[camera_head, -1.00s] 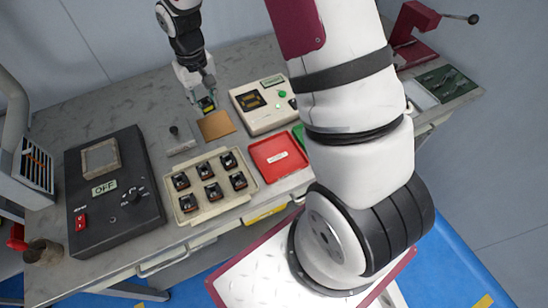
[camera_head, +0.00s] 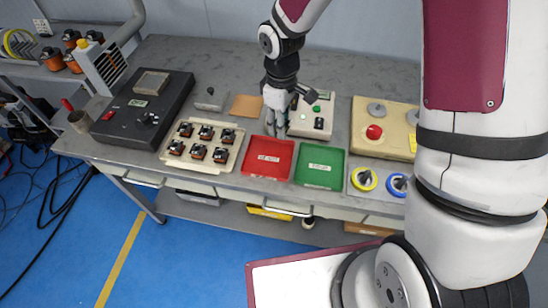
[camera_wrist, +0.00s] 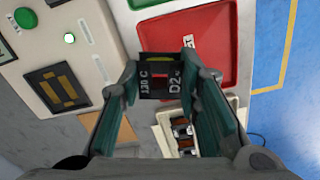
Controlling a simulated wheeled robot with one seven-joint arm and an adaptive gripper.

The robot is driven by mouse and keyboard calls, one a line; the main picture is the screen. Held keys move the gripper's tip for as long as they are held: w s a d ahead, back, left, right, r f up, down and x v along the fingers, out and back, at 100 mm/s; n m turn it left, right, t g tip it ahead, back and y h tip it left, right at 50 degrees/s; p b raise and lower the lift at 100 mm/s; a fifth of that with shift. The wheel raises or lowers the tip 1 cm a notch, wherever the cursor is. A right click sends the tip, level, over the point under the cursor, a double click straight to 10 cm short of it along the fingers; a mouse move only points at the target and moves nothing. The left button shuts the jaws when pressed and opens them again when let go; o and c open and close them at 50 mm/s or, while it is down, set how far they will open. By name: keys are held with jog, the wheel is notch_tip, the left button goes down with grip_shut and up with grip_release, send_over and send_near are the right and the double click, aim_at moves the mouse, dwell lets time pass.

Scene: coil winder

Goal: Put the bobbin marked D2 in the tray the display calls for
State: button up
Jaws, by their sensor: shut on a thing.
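My gripper (camera_wrist: 160,92) is shut on a dark bobbin (camera_wrist: 157,76) with white lettering "130 C" and "D2" in the wrist view. In the head view my gripper (camera_head: 277,130) is at the back edge of the red tray (camera_head: 268,168); the bobbin is hard to make out there. The red tray also shows in the wrist view (camera_wrist: 208,30), beyond the bobbin. The green tray (camera_head: 320,178) stands right of it. Both trays look empty apart from labels too small to read. The cream tester (camera_head: 318,128) is partly behind my gripper; I cannot read its display.
A cream rack (camera_head: 188,158) with several bobbins stands left of the red tray. A brown pad (camera_head: 246,107) lies behind it. A black box (camera_head: 150,122) is further left. A panel with a red button (camera_head: 374,132) stands at the right, behind blue and yellow spools.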

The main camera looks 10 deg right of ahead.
jog(key=s+a+n, duration=0.3)
jog(key=n, duration=0.2)
jog(key=s+a+f+n, duration=0.1)
jog(key=s+a+n, duration=0.1)
jog(key=n, duration=0.3)
jog(key=s+a+n+b, duration=0.1)
jog(key=s+a+n, duration=0.2)
jog(key=a+n, duration=0.1)
jog(key=shift+s+a+f+n, duration=0.25)
jog(key=shift+s+f+n, duration=0.05)
jog(key=shift+n, duration=0.1)
jog(key=s+a+n, duration=0.6)
jog(key=s+n, duration=0.3)
jog(key=n, duration=0.5)
jog(key=n+p, duration=0.1)
send_over(256, 165)
jog(key=shift+s+a+f, duration=0.1)
jog(key=shift+s+f, duration=0.15)
jog(key=shift+f, duration=0.3)
jog(key=shift+s+a+f, duration=0.1)
jog(key=shift+s+f, duration=0.1)
jog(key=shift+f, duration=0.35)
jog(key=shift+w+d, duration=0.3)
jog(key=shift+w, duration=0.15)
notch_tip(256, 165, down, 3)
jog(key=shift+s+a+r, duration=0.1)
jog(key=shift+s+a, duration=0.05)
jog(key=shift+f, duration=0.4)
